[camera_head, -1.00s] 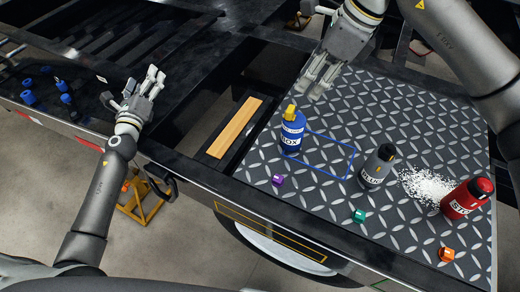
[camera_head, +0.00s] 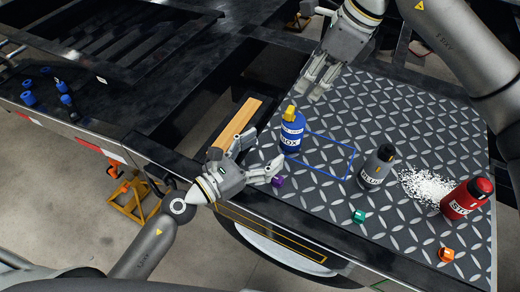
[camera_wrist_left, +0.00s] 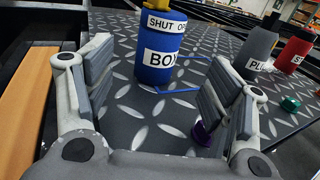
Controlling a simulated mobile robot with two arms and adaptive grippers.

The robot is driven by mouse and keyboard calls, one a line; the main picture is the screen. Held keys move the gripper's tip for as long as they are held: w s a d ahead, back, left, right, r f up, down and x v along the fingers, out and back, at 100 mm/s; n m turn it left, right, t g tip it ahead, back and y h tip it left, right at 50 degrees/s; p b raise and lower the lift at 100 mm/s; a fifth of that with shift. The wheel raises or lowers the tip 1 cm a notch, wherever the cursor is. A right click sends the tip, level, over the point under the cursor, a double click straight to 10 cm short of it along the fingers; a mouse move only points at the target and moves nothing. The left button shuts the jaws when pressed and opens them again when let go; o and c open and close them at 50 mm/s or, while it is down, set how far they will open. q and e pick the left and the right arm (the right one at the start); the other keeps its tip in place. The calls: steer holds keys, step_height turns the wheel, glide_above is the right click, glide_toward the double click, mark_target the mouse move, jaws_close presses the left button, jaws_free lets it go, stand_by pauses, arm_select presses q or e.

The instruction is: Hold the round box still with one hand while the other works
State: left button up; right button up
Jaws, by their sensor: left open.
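The round box (camera_head: 291,133) is a blue upright can with a yellow top and a white BOX label, standing on the diamond-plate deck at the left corner of a blue outline. In the left wrist view the box (camera_wrist_left: 159,62) shows beyond and between my fingers, with its label facing me. My left gripper (camera_head: 262,155) is open and empty, just front-left of the box and apart from it. My right gripper (camera_head: 315,88) hangs behind and above the box over the deck's back edge, with nothing seen in it; its fingers lie close together and their gap is unclear.
A grey bottle (camera_head: 376,168), spilled white grains (camera_head: 424,186) and a red can (camera_head: 466,198) are to the right. A wooden strip (camera_head: 237,121) is left of the box.

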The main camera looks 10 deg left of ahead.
mark_target(293, 130)
arm_select(q)
steer(key=x, duration=1)
steer(key=shift+w+d, duration=0.1)
steer(key=shift+w, duration=0.05)
steer(key=c, duration=1.2)
